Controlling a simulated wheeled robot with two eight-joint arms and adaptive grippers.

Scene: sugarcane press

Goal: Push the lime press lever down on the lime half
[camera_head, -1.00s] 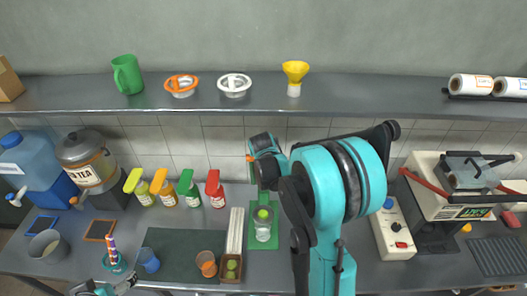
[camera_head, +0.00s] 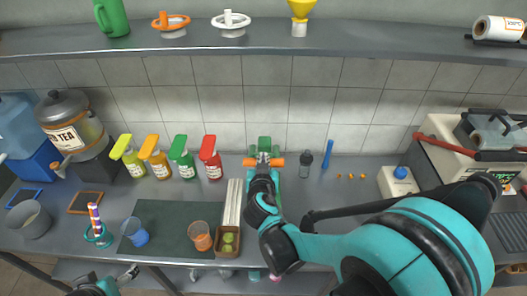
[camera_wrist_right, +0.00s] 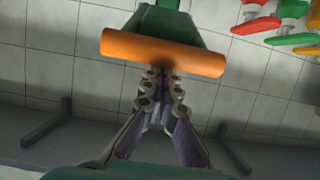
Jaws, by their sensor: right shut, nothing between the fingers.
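The green lime press (camera_head: 265,145) stands at the back of the counter, against the tiles. Its orange lever handle (camera_head: 276,161) lies crosswise; in the wrist view, the handle (camera_wrist_right: 163,52) is large, with the green lever (camera_wrist_right: 165,18) behind it. My right gripper (camera_head: 262,166) is at the handle, with its shut fingertips (camera_wrist_right: 160,78) just below it in the wrist view. Nothing is between the fingers; I cannot tell whether they touch the handle. The lime half in the press is hidden behind my right arm. My left gripper (camera_head: 128,273) is low at the left, its jaws unclear.
Sauce bottles (camera_head: 184,160) stand left of the press. A wooden box with limes (camera_head: 228,250), an orange cup (camera_head: 200,236) and a blue cup (camera_head: 136,232) are nearer. A dark bottle (camera_head: 306,164) and blue tool (camera_head: 327,153) stand right of the press. A shelf (camera_head: 350,45) runs above.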

